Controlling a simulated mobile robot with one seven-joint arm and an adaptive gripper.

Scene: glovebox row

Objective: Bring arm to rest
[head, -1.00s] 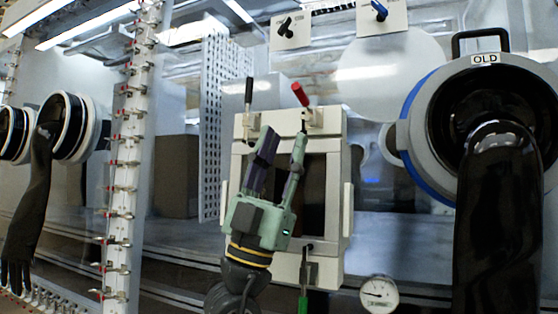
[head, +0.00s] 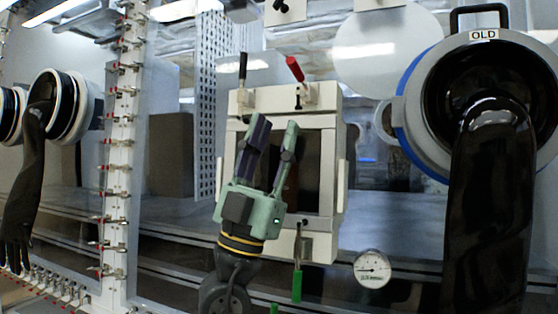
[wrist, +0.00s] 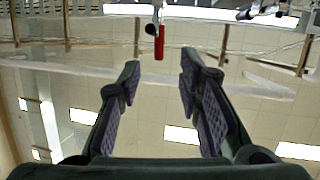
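My gripper (head: 272,137) is in front of the pale framed hatch (head: 325,105) in the head view, with its fingers pointing up. The fingers are apart and nothing is between them. In the wrist view my gripper (wrist: 160,75) also shows open and empty. A red-handled lever (head: 295,68) stands at the hatch's top, above the fingertips; a red handle (wrist: 159,42) shows beyond the fingers in the wrist view. A black-handled lever (head: 243,66) is at the hatch's top left. A green-handled lever (head: 297,285) hangs below the hatch. The gripper hides part of the hatch.
A port ring labelled OLD (head: 425,110) with a hanging black glove (head: 490,210) is at the right. A round gauge (head: 372,269) sits below. A white post with several valves (head: 120,150) and another glove (head: 30,180) are at the left.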

